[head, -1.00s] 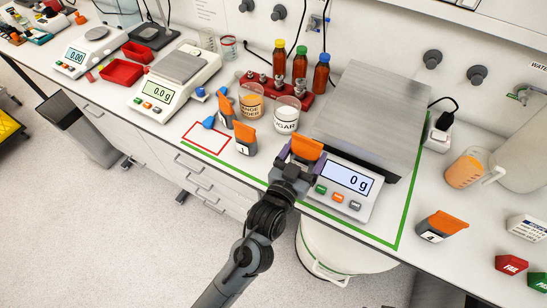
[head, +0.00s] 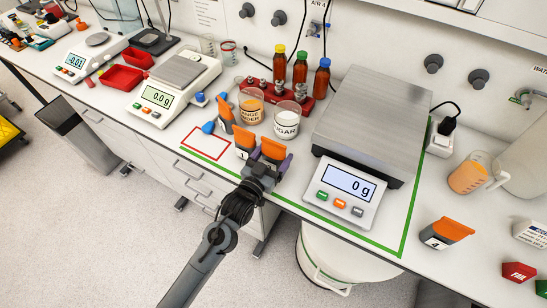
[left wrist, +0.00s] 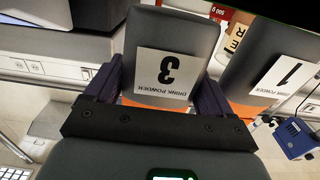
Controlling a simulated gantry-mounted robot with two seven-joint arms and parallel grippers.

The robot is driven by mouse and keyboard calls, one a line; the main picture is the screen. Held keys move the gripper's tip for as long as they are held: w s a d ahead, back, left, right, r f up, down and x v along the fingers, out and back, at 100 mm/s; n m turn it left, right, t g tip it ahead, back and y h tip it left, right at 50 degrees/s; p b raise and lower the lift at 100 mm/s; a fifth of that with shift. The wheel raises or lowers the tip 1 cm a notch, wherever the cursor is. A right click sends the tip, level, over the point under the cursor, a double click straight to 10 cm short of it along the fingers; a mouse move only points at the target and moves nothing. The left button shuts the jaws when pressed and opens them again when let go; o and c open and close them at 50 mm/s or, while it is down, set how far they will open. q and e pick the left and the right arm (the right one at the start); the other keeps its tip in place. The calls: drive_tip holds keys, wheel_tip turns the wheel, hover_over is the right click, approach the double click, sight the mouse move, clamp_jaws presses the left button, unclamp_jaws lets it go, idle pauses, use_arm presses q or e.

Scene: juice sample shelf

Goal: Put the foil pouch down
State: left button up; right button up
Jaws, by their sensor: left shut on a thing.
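My left gripper (head: 268,162) is shut on a grey foil pouch with an orange top (head: 274,149). In the left wrist view this pouch (left wrist: 178,40) carries a label with a 3 and "drink powder", upside down in the picture, between the fingers (left wrist: 160,98). I cannot tell whether its base touches the counter. The pouch marked 1 (head: 245,137) stands just left of it in the head view and also shows in the left wrist view (left wrist: 265,65). Another orange-topped pouch (head: 225,113) stands behind that one. My right gripper is not in view.
The large bench scale (head: 345,190) reads 0 g, just to the right. Jars of orange powder (head: 251,112) and sugar (head: 287,128) stand behind the pouches. A red outlined square (head: 206,143) lies to the left. Pouch 4 (head: 446,232) stands far right.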

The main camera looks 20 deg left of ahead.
use_arm(q)
drive_tip(key=shift+f, duration=0.4)
drive_tip(key=shift+f, duration=0.15)
drive_tip(key=o, duration=1.2)
drive_tip(key=shift+f, duration=0.1)
drive_tip(key=shift+c, duration=0.2)
